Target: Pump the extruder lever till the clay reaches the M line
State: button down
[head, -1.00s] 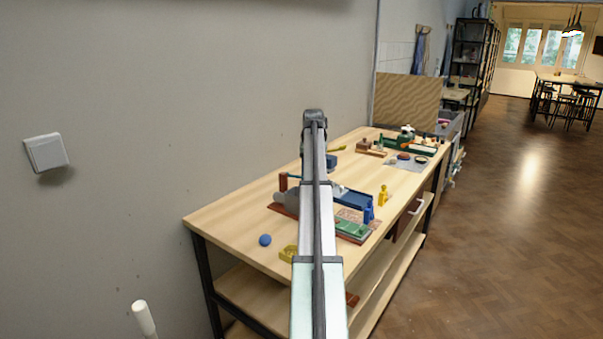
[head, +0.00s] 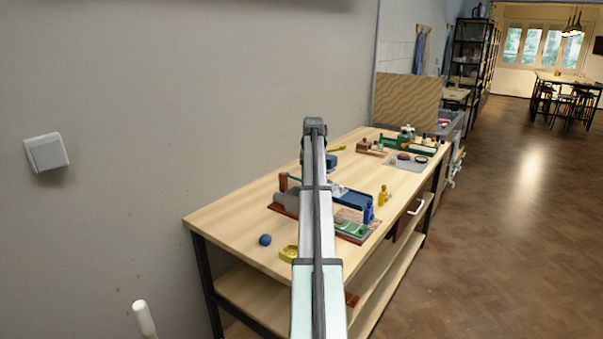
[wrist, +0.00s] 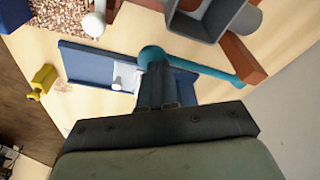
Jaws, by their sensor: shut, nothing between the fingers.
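In the wrist view a teal lever (wrist: 205,69) with a round knob (wrist: 151,56) runs right to a reddish-brown post (wrist: 243,58). My gripper (wrist: 154,72) is shut and empty, its fingertips at the knob; I cannot tell if they touch it. A grey square-mouthed part of the extruder (wrist: 208,22) stands beyond the lever. A blue trough (wrist: 85,62) lies to the left, with a whitish piece (wrist: 125,76) in it, partly hidden by the fingers. The M line cannot be made out. In the head view my arm hides the gripper and part of the extruder; the blue trough (head: 355,199) shows.
The wooden bench (head: 235,222) holds a blue ball (head: 265,240), a yellow block (head: 289,253), a yellow figure (head: 383,195) and a green-and-brown slab (head: 352,229). More tools stand at its far end. A wall runs along the left.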

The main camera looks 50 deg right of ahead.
jog(key=shift+f, duration=1.75)
jog(key=shift+w+d+v, duration=0.15)
jog(key=shift+d+v, duration=0.1)
jog(key=shift+v, duration=1.35)
jog(key=shift+w+d+v, duration=0.2)
jog(key=shift+d+v, duration=0.1)
jog(key=shift+v, duration=1.25)
jog(key=shift+w+d+v, duration=0.15)
jog(key=shift+d+v, duration=0.1)
jog(key=shift+v, duration=1.35)
jog(key=shift+r, duration=0.3)
